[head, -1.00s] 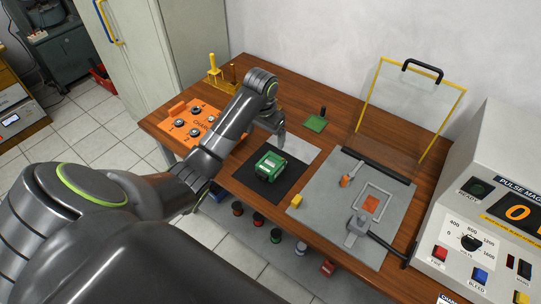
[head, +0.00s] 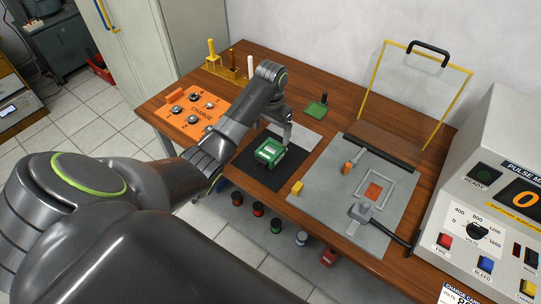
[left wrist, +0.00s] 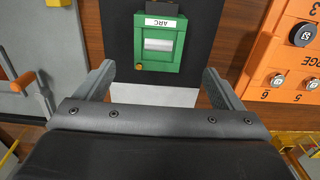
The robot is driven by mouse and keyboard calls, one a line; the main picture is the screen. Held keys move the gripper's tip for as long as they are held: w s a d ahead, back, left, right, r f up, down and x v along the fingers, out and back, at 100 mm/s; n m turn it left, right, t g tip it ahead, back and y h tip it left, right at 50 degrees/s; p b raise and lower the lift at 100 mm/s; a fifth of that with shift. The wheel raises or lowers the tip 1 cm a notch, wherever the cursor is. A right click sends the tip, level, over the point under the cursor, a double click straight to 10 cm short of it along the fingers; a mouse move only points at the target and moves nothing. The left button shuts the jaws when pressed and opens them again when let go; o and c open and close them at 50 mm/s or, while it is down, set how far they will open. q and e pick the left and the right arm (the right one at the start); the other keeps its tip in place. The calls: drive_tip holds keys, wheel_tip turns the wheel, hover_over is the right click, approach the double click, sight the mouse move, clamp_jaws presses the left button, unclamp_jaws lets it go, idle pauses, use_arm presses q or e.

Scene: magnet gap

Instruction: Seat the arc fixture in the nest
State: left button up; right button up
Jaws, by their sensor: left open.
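The arc fixture is a green block (head: 269,151) lying on a black mat (head: 255,180). In the left wrist view the fixture (left wrist: 168,63) shows a white "ARC" label, a pale window and a small brass-coloured knob. My left gripper (head: 287,138) is open and empty, just behind the fixture in the head view. In the left wrist view its two fingers (left wrist: 158,75) stand wide apart, and the fixture lies just beyond their tips, between them sideways. What looks like the nest, a pale rectangular frame (head: 387,181) around an orange pad, is empty on the grey plate. My right gripper is out of view.
The grey plate (head: 330,205) carries an orange-handled clamp (head: 352,163), a grey block (head: 361,211) and a small yellow block (head: 297,188). A clear yellow-edged guard (head: 410,95) stands raised behind. The pulse console (head: 490,215) is at right, the orange charge board (head: 195,110) at left.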

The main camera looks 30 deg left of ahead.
sight(271, 149)
use_arm(q)
drive_tip(key=shift+f, duration=0.95)
drive_tip(key=shift+s+f+p, duration=0.2)
drive_tip(key=shift+f+p, duration=0.15)
drive_tip(key=shift+f, duration=0.2)
drive_tip(key=f, duration=0.3)
drive_tip(key=shift+s+d+f+p, duration=0.1)
drive_tip(key=shift+s+f+p, duration=0.2)
drive_tip(key=shift+p, duration=0.1)
drive_tip(key=shift+w+f, duration=0.1)
drive_tip(key=shift+f, duration=0.3)
drive_tip(key=c, duration=1.4)
drive_tip(key=shift+r, duration=0.1)
drive_tip(key=shift+c, duration=1)
